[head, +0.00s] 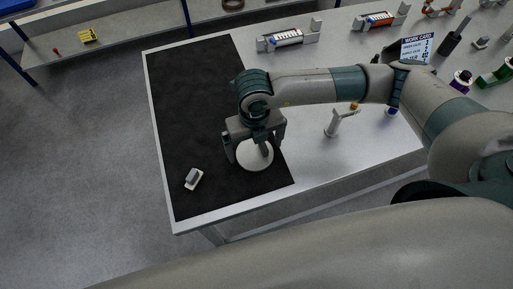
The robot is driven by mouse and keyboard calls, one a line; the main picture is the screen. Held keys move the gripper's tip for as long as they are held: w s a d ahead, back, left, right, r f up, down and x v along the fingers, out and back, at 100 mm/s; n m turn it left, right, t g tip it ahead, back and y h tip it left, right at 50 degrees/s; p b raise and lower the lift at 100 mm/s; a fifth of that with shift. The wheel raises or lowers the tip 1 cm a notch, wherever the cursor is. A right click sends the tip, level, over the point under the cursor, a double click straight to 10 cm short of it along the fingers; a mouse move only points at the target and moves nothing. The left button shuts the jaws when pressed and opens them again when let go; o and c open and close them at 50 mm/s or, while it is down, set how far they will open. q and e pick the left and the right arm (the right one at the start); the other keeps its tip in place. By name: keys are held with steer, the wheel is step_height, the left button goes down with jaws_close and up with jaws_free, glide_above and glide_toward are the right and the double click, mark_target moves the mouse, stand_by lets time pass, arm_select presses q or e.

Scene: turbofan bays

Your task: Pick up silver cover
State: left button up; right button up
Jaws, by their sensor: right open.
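A round, pale silver cover (256,160) lies on the black mat, near the mat's right edge. My right gripper (254,148) points down over it and is open. Its two fingers show at the left and right of the cover's upper part. The gripper hides the far part of the cover, and I cannot tell whether the fingers touch it. My left gripper is not in view.
The black mat (190,110) covers the table's left part. A small grey-and-white block (193,179) lies on it at the front left. A white stand (340,120) and a work card (417,48) are to the right. Racks (287,38) stand at the back.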

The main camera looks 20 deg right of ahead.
mark_target(255, 152)
steer(key=shift+f, duration=0.5)
steer(key=c, duration=1.2)
steer(key=shift+r, duration=0.15)
steer(key=shift+w+r+b, duration=0.1)
steer(key=shift+r+b, duration=0.5)
steer(key=shift+r, duration=0.05)
step_height(255, 152, up, 2)
steer(key=shift+r+b, duration=0.2)
steer(key=shift+b, duration=0.55)
steer(key=shift+w+d+r+b, duration=0.9)
steer(key=shift+d+r, duration=0.3)
steer(key=shift+d, duration=0.5)
steer(key=shift+w+d+r+b, duration=0.7)
steer(key=shift+w+d+r, duration=0.35)
steer(key=shift+d, duration=0.7)
steer(key=shift+w+d+r+b, duration=0.85)
steer(key=shift+d+r, duration=0.45)
steer(key=shift+d, duration=0.4)
